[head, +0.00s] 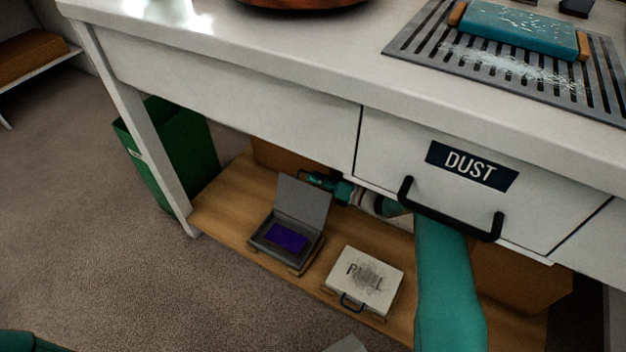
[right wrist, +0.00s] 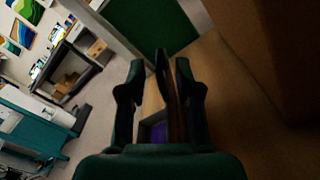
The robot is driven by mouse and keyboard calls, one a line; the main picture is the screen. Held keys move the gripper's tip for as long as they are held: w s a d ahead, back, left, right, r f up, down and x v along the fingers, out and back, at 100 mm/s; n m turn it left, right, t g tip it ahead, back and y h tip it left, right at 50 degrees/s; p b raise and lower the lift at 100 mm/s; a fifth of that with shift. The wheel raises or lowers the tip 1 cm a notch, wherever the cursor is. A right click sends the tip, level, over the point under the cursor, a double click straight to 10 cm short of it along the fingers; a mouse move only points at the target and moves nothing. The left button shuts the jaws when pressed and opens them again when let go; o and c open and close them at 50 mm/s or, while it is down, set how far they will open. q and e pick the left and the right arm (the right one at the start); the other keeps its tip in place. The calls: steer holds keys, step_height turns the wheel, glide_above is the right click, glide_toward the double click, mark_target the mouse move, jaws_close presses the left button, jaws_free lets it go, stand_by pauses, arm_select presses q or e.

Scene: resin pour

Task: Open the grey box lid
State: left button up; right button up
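The grey box (head: 281,246) sits on the wooden shelf under the bench. Its lid (head: 303,203) stands up, tilted back, and the purple inside (head: 287,237) shows. The purple also shows low in the right wrist view (right wrist: 158,132). My right gripper (head: 316,180) is behind the lid, near its upper right edge; contact cannot be told. In the right wrist view my right gripper (right wrist: 160,75) has its fingers apart, with a dark narrow shape between them that I cannot identify surely. My left gripper is not in view.
A pale box with a black handle (head: 364,281) lies right of the grey box on the shelf (head: 220,205). A green bin (head: 180,150) stands left. Brown boxes are behind.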

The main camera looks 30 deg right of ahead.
steer(key=shift+w+a, duration=0.35)
steer(key=shift+w, duration=0.2)
jaws_close()
